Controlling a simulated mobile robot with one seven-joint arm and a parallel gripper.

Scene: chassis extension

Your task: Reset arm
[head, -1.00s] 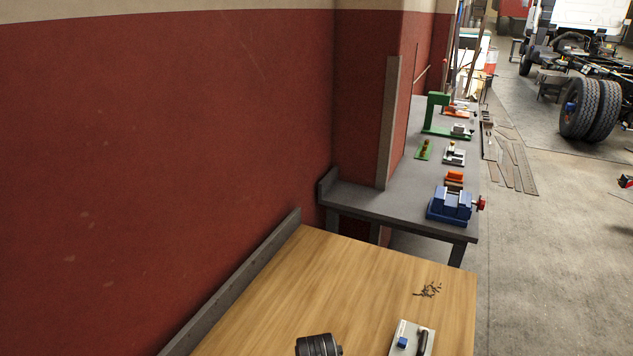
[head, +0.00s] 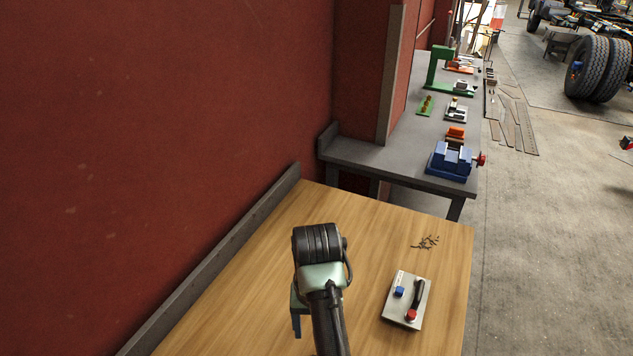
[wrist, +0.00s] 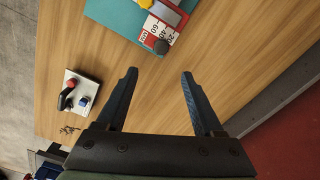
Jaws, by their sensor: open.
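My gripper (wrist: 159,85) is open and empty in the wrist view, its two dark fingers apart above the wooden table (wrist: 150,50). In the head view my arm stands over the table (head: 270,250) at lower centre. One gripper finger (head: 296,322) shows in part there, below the wrist; the rest is hidden by my arm.
A grey plate with a black handle (head: 405,300) and several dark screws (head: 425,242) lie on the table. In the wrist view, a red and white gauge (wrist: 165,22) lies on a teal sheet (wrist: 115,18). A blue vise (head: 452,161) stands on the grey bench (head: 375,155).

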